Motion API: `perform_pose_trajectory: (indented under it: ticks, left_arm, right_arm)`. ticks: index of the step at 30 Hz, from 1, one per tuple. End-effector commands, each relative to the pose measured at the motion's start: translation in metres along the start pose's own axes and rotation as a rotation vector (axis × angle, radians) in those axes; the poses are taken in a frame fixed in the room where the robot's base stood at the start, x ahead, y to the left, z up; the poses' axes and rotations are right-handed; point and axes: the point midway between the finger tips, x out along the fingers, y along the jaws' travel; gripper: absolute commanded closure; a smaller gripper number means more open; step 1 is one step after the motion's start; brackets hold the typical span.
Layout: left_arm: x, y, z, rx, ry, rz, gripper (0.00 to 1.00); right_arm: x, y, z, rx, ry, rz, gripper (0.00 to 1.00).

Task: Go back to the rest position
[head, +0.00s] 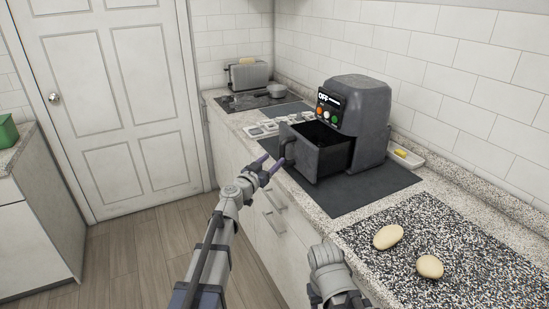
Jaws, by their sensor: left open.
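Nothing shows between the fingers. I cannot tell whether a finger touches the drawer handle (286,147). The drawer stands open toward the counter's front edge, and the inside that shows is dark.
Two pale oval items (388,237) (430,267) lie on a speckled board (450,225) at the right. A small dish (406,158) with something yellow sits beside the fryer. A toaster (249,76) and a pan (277,90) stand at the back. Floor (140,255) left of the counter is clear.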

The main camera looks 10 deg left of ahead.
Motion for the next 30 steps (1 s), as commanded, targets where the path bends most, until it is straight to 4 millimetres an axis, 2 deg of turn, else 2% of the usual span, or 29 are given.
perform_pose_trajectory:
  ticks: [2, 5, 8, 9, 13, 15, 18, 22, 28, 30]
  left_arm:
    - [-0.003, 0.007, 0.003, -0.002, -0.013, 0.021, 0.39]
    - [-0.013, 0.032, 0.016, -0.013, -0.073, 0.099, 0.39]
    - [-0.035, 0.070, 0.046, -0.042, -0.215, 0.212, 0.39]
    - [-0.047, 0.085, 0.062, -0.058, -0.294, 0.253, 0.39]
    - [-0.098, 0.117, 0.118, -0.116, -0.601, 0.311, 0.39]
    - [-0.130, 0.122, 0.147, -0.149, -0.778, 0.288, 0.39]
    - [-0.177, 0.121, 0.180, -0.190, -1.008, 0.203, 0.39]
    - [-0.232, 0.108, 0.206, -0.229, -1.244, 0.033, 0.39]
    - [-0.312, 0.081, 0.220, -0.264, -1.499, -0.311, 0.39]
    - [-0.304, 0.108, 0.194, -0.207, -1.516, -0.249, 0.39]
  right_arm:
    - [0.000, 0.000, 0.000, 0.000, 0.000, 0.000, 0.50]
    - [0.000, 0.000, 0.000, 0.000, 0.000, 0.000, 0.50]
    - [0.000, 0.000, 0.000, 0.000, 0.000, 0.000, 0.50]
    - [0.000, 0.000, 0.000, 0.000, 0.000, 0.000, 0.50]
    - [0.000, 0.000, 0.000, 0.000, 0.000, 0.000, 0.50]
    - [0.000, 0.000, 0.000, 0.000, 0.000, 0.000, 0.50]
    - [0.000, 0.000, 0.000, 0.000, 0.000, 0.000, 0.50]
    - [0.000, 0.000, 0.000, 0.000, 0.000, 0.000, 0.50]
    - [0.000, 0.000, 0.000, 0.000, 0.000, 0.000, 0.50]
    - [-0.026, 0.003, 0.002, 0.000, 0.000, 0.000, 0.50]
